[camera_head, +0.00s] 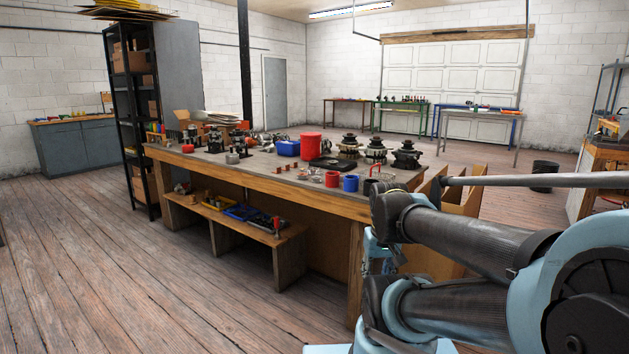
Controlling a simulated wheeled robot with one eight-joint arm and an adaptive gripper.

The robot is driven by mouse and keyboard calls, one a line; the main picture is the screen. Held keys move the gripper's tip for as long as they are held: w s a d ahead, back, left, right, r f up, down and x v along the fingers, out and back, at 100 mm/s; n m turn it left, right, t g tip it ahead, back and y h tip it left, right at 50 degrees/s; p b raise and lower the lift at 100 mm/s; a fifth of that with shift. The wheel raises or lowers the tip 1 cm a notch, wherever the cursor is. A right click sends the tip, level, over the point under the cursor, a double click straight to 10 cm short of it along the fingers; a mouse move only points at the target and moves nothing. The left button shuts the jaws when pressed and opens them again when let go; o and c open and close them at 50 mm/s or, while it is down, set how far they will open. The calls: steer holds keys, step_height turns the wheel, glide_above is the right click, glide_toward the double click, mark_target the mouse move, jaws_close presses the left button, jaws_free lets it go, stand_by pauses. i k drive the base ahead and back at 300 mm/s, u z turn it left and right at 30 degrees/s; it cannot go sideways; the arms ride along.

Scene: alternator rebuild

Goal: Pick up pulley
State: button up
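No pulley can be told apart for certain at this distance. Several small metal and copper-coloured parts (303,174) lie on the front part of the long wooden workbench (265,185), and the pulley may be among them. My arm is folded in the right foreground, beside the bench's near right end. What seems to be my gripper (380,258) hangs below the upper arm link, close to the bench's right leg. It is partly hidden by my arm, and its fingers cannot be made out. Nothing held can be seen.
A red bucket (311,146), a blue bin (288,148), red and blue cups (351,183) and several dark alternator-like units (376,151) stand on the bench. The floor at left is clear.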

mark_target(301, 176)
steer(key=i, duration=1)
